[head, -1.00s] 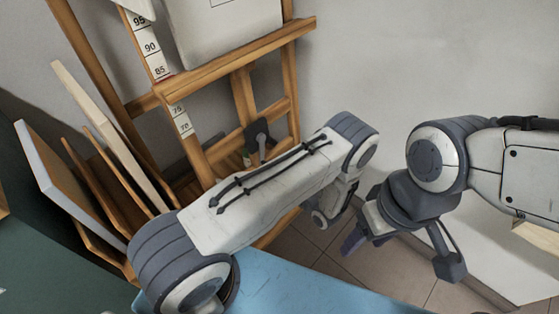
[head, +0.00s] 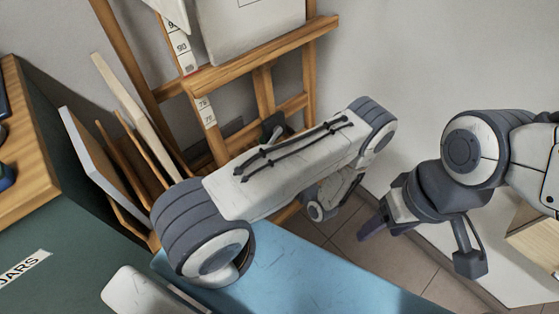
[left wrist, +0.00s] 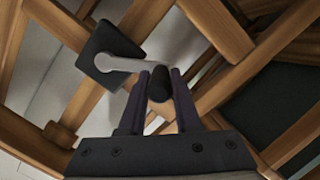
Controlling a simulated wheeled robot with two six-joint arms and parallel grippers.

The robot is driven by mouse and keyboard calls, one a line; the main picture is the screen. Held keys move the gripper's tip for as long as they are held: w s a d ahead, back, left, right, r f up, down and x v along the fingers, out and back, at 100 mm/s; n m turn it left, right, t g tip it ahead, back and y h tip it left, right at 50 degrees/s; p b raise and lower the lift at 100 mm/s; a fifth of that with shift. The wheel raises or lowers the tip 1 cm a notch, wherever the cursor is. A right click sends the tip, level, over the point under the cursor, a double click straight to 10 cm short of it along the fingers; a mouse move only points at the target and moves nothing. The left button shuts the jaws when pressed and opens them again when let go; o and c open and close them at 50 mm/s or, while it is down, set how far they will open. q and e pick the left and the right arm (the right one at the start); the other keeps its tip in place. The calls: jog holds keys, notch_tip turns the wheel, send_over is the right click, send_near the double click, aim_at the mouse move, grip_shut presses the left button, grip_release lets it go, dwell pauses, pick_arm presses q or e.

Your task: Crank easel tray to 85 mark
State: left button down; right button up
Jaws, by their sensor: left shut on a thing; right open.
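The wooden easel stands at the back in the head view. Its tray (head: 262,52) is a slanted wooden ledge bearing a pale canvas. A white scale strip (head: 182,48) shows numbers around 90 and 85 above the tray and 75 and 70 below it, with a red mark just under 85. The crank (head: 272,128) is partly hidden behind my left arm. In the left wrist view, my left gripper (left wrist: 159,75) is shut on the black crank handle (left wrist: 160,86), at the end of a silver crank arm (left wrist: 122,64). My right gripper (head: 373,226) is open and empty above the floor.
Boards and panels (head: 100,165) lean in a row left of the easel. A blue surface (head: 300,275) and a pale rounded object (head: 145,290) lie in front. A wooden-topped unit (head: 30,150) is at the left edge.

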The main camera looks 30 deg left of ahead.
pick_arm(q)
jog(key=shift+s+a+r, duration=0.1)
jog(key=shift+r, duration=0.25)
pick_arm(e)
jog(key=shift+r, duration=0.25)
pick_arm(q)
jog(key=c, duration=0.6)
grip_release()
